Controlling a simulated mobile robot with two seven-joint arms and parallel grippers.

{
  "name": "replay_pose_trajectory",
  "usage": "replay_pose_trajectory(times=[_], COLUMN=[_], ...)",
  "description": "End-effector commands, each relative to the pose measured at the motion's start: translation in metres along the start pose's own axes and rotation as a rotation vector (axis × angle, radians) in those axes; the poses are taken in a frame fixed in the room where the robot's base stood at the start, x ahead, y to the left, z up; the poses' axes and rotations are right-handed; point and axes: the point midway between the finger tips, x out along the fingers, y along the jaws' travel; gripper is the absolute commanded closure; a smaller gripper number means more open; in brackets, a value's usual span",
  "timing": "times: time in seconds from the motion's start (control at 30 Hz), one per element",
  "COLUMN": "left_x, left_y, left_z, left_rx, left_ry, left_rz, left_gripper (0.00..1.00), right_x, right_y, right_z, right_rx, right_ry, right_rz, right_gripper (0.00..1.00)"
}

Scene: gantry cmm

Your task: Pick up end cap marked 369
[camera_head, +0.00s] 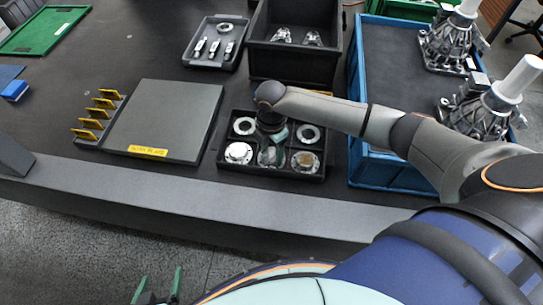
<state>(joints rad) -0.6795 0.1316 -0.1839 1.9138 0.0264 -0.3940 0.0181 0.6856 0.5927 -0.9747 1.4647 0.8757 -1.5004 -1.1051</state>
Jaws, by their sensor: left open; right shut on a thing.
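A black compartment tray (228,171) on the dark table holds several round metal parts that look like end caps. They show at back left (244,126), back right (308,134), front left (238,153), front middle (270,157) and front right (305,161). No marking, such as 369, is readable. My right gripper (274,147) points down over the middle of the tray, shut on an end cap; its wrist hides the back middle compartment and much of the grip. My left gripper (158,285) is open and empty at the bottom edge, off the table front.
A grey plate (170,115) with a yellow label lies left of the tray, beside a rack of yellow tabs (98,113). A black bin (262,58) stands behind, a blue crate (360,165) with metal housings (480,108) at right. A small grey tray (188,60) stands behind.

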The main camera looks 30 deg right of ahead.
Motion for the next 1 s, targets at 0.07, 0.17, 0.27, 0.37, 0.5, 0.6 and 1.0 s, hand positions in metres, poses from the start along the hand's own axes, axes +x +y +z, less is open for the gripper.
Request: replay_pose_trajectory(times=[0.07,0.17,0.27,0.37,0.5,0.6,1.0], left_x=[0.000,0.000,0.000,0.000,0.000,0.000,-0.003], left_y=[0.000,0.000,0.000,0.000,0.000,0.000,0.000], left_z=[0.000,0.000,0.000,0.000,0.000,0.000,-0.003], left_rx=[0.000,0.000,0.000,0.000,0.000,0.000,0.000], left_ry=[0.000,0.000,0.000,0.000,0.000,0.000,0.000], left_rz=[0.000,0.000,0.000,0.000,0.000,0.000,0.000], left_gripper=[0.06,0.06,0.06,0.06,0.06,0.06,0.06], right_x=[0.000,0.000,0.000,0.000,0.000,-0.001,-0.021], right_y=[0.000,0.000,0.000,0.000,0.000,0.001,0.002], right_z=[0.000,0.000,0.000,0.000,0.000,0.000,0.000], right_rx=[0.000,0.000,0.000,0.000,0.000,0.000,0.000], right_ry=[0.000,0.000,0.000,0.000,0.000,0.000,0.001], right_rz=[0.000,0.000,0.000,0.000,0.000,0.001,0.004], right_gripper=[0.59,0.71,0.82,0.93,1.00,1.00,1.00])
